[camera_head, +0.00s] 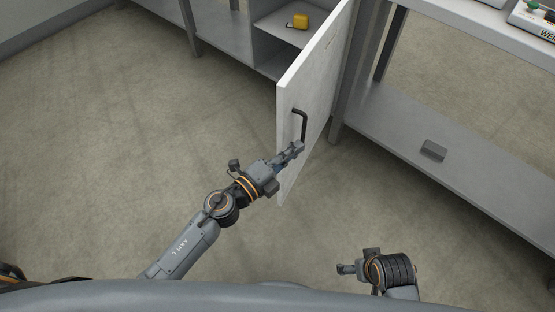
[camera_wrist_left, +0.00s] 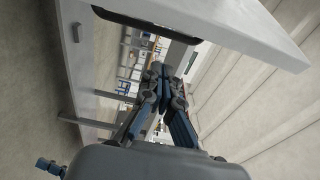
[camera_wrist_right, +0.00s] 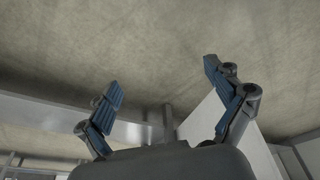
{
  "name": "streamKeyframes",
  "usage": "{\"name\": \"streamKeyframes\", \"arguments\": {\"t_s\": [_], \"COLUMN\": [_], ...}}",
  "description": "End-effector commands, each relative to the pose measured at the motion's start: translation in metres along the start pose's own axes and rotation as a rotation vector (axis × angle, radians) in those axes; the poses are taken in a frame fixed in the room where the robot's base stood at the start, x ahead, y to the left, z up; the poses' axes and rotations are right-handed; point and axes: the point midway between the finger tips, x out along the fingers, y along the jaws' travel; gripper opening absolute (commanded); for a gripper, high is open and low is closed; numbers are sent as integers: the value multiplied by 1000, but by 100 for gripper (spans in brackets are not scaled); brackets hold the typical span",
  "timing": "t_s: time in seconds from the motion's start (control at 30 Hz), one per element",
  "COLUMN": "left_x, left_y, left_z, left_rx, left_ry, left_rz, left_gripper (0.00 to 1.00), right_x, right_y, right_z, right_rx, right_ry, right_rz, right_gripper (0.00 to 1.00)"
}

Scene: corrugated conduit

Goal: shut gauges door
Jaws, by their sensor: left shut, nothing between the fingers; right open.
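The white cabinet door (camera_head: 318,75) stands swung open, jutting out from the cabinet (camera_head: 270,55). A dark bar handle (camera_head: 303,124) is on its face near the free edge. My left gripper (camera_head: 297,149) is shut and empty, its tips just below the handle and close to the door face; I cannot tell whether they touch it. The left wrist view shows the closed fingers (camera_wrist_left: 163,75) beneath the door (camera_wrist_left: 235,22) and its handle (camera_wrist_left: 145,27). My right gripper (camera_head: 343,269) is low in the head view, away from the door; its fingers (camera_wrist_right: 163,95) are open and empty.
A yellow object (camera_head: 300,21) lies on the cabinet's shelf. A grey bench (camera_head: 450,150) with a small grey box (camera_head: 433,150) on its lower shelf stands right of the door. The floor (camera_head: 110,140) at left is clear.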

Motion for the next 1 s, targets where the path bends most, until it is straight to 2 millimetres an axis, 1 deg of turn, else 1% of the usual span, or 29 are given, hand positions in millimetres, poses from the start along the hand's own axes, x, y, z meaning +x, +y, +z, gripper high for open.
{"name": "streamKeyframes", "arguments": {"t_s": [0.03, 0.07, 0.1, 0.2, 0.4, 0.93, 0.97, 1.0], "left_x": [12, 17, 10, 5, 0, -2, -3, -4], "left_y": [-2, -1, 3, 2, 1, 1, 2, 2], "left_z": [0, 0, 10, 23, 36, 41, 42, 44], "left_rx": [1, 0, 3, 1, -1, 0, 1, 2], "left_ry": [0, 1, -3, -2, 0, 6, 8, 13], "left_rz": [-3, -2, 3, 2, 1, 1, 0, 1], "left_gripper": [0, 0, 0, 0, 0, 0, 0, 0], "right_x": [1, 2, -3, -12, -25, -28, -30, -37], "right_y": [0, 0, 0, 1, 1, 2, 2, 2], "right_z": [0, 0, -2, -5, -8, -9, -9, -10], "right_rx": [0, 0, 0, 1, 2, 3, 3, 3], "right_ry": [0, 0, 7, 12, 17, 16, 17, 24], "right_rz": [0, 0, 0, 1, 2, 3, 3, 3], "right_gripper": [92, 92, 92, 92, 92, 92, 92, 92]}}
